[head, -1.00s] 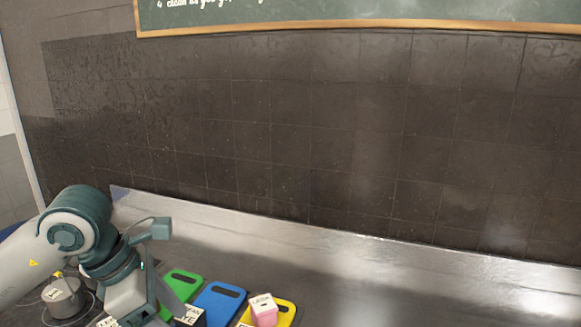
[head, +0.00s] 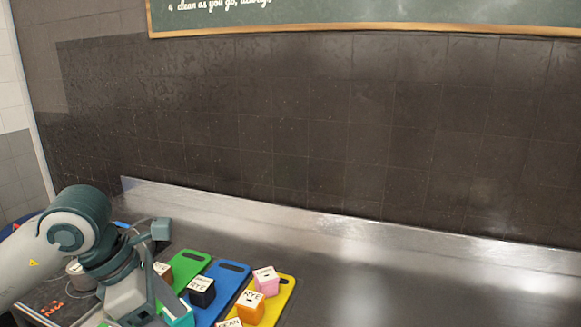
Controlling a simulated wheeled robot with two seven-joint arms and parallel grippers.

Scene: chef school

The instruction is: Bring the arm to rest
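My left arm comes in from the left, and its gripper (head: 138,306) hangs low over the counter near the left cutting boards. The lower part of the gripper is cut off or hidden, so its fingertips and opening do not show clearly. My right gripper is not in view.
Green (head: 190,264), blue (head: 233,267) and yellow (head: 287,287) cutting boards lie on the metal counter (head: 400,275). They bear labelled cubes: brown (head: 163,271), black (head: 201,291), pink (head: 266,282) and orange (head: 250,306). A pot (head: 80,276) stands behind my arm. The counter's right side is clear.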

